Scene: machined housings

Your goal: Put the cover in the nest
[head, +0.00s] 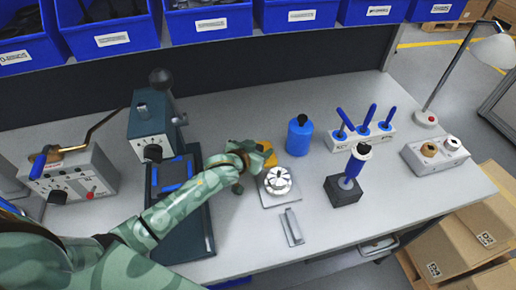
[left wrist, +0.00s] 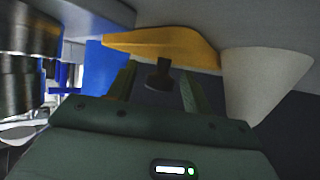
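A yellow-orange piece (head: 270,160), which I take for the cover, is partly hidden by my left gripper (head: 257,152). In the left wrist view the yellow piece (left wrist: 165,42) has a dark knob (left wrist: 159,76) in front of it. The knob is between my two fingers, with visible gaps on both sides, so the gripper looks open. A round, slotted pale metal part (head: 278,180) sits on a grey square plate (head: 270,201), just right of and below the gripper. It may be the nest; I cannot tell for sure. My right gripper is out of view.
A blue bottle (head: 299,136) stands behind and to the right. A grey metal bracket (head: 291,226) lies in front of the plate. A dark press (head: 152,125) stands left, a blue-handled tool on a dark block (head: 343,191) right. The front right bench is clear.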

